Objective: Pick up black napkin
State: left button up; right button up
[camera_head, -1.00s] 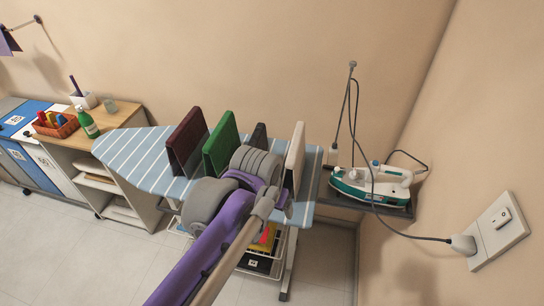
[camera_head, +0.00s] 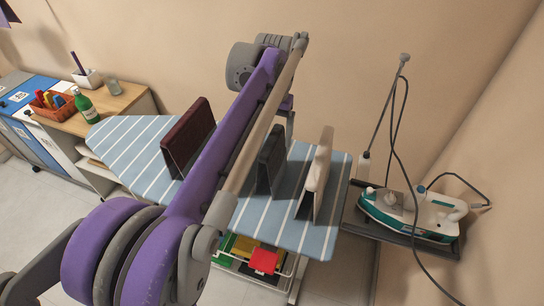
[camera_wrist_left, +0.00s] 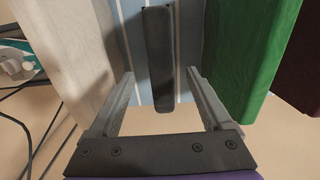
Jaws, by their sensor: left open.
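The black napkin (camera_head: 270,160) stands folded like a tent on the striped ironing board (camera_head: 318,236), between the white napkin and my arm in the head view. My left gripper (camera_wrist_left: 160,76) is open and empty. In the left wrist view the black napkin (camera_wrist_left: 158,60) shows between its two fingers, with a gap on each side; I cannot tell how far down the fingers reach. In the head view my forearm hides most of this gripper.
A white napkin (camera_head: 316,175) stands beside the black one, a dark red napkin (camera_head: 188,136) further left. A green napkin (camera_wrist_left: 252,45) is hidden by my arm in the head view. The iron (camera_head: 412,213) with its cord stands right of the board.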

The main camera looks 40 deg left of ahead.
pick_arm(q)
notch_tip(320, 180, down, 5)
jog(key=shift+s+a+f, duration=0.1)
grip_shut()
dwell(0.5)
